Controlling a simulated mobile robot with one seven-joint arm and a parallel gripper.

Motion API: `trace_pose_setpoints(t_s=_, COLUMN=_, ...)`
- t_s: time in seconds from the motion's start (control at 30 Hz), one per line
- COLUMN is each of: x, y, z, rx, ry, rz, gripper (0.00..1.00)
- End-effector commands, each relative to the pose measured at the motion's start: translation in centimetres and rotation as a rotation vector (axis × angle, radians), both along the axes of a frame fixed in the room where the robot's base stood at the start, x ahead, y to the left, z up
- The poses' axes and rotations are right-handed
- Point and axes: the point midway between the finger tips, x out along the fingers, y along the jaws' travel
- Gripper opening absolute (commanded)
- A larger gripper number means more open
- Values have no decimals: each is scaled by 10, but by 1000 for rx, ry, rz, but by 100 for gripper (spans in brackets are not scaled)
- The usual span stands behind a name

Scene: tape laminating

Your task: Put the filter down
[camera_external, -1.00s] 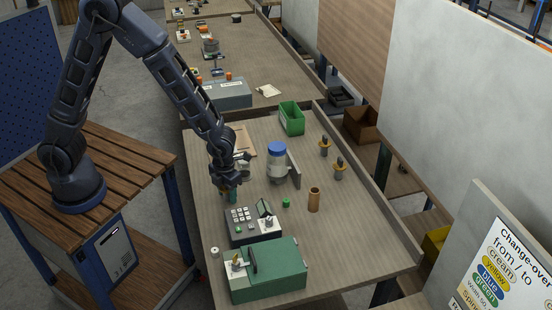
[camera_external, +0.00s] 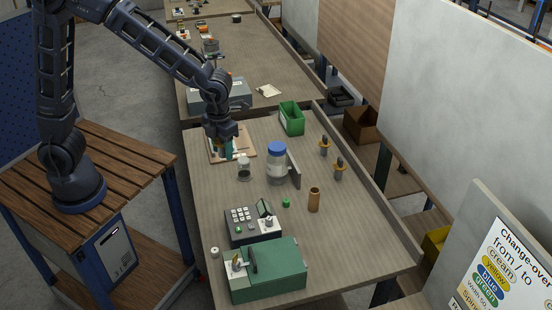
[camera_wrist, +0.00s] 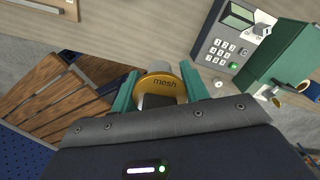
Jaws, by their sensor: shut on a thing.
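The filter, a yellow disc marked "mesh" (camera_wrist: 164,83), sits between the teal fingertips of my gripper (camera_wrist: 160,90) in the wrist view. My gripper is shut on it. In the external view my gripper (camera_external: 228,151) points down over a light wooden board (camera_external: 249,146) at the far left of the bench. The filter cannot be made out there. I cannot tell whether it touches the board.
A green bin (camera_external: 292,119) is to the right. A keypad device (camera_external: 245,223) and a green machine (camera_external: 275,273) fill the near end.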

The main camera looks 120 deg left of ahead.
Motion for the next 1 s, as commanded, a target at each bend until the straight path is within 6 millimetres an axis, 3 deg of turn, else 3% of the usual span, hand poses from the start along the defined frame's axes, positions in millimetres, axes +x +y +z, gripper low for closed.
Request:
trace_pose_setpoints(t_s=0.13, x=3, y=2, z=12, rx=0, ry=0, rz=-1, gripper=22)
trace_pose_setpoints(t_s=0.27, x=22, y=10, z=18, rx=0, ry=0, rz=-6, gripper=22)
trace_pose_setpoints(t_s=1.0, x=230, y=110, z=40, rx=2, ry=1, rz=-59, gripper=22)
